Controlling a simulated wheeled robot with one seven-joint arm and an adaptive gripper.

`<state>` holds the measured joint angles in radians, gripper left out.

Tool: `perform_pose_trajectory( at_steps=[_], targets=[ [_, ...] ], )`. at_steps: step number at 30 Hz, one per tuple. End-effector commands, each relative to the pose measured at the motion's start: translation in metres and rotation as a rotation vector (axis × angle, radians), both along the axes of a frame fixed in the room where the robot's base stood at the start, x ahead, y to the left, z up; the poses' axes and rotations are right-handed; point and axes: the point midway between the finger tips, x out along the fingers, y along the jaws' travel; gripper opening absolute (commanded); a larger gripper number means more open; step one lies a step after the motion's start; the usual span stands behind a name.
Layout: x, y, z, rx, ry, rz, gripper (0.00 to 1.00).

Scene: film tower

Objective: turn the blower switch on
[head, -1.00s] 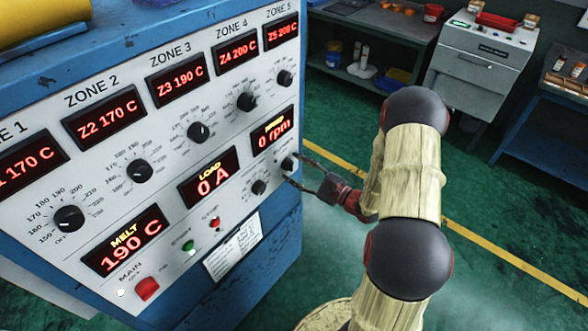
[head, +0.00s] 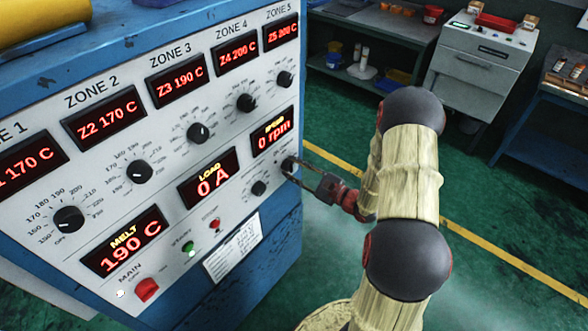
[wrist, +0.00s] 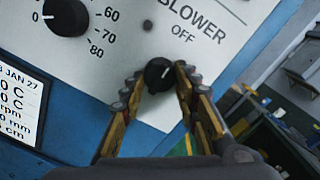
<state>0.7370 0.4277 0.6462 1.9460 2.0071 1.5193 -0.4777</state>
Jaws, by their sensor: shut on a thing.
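The blower switch is a small black rotary knob (wrist: 159,75) with a pale pointer line, below the words BLOWER and OFF in the wrist view. In the head view the knob (head: 289,164) is at the right edge of the control panel, under the 0 rpm display. My gripper (wrist: 155,78) has its two fingers on either side of the knob and is shut on it. In the head view my gripper (head: 294,163) reaches the panel from the right. The pointer line runs toward the lower right in the wrist view. The knob's sides are partly hidden by the fingertips.
The white control panel (head: 112,203) carries zone dials, red displays, a red main switch (head: 147,289) and a green start button (head: 188,248). A larger dial (wrist: 66,16) is left of the blower knob. Green floor (head: 330,250) is open to the right; workbenches stand behind.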

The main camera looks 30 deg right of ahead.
Motion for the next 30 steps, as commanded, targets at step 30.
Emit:
perform_pose_trajectory(
  at_steps=[30],
  targets=[
    [-0.0008, 0.0014, 0.0010, 0.425, 0.157, -0.001, 0.06]
  ],
)
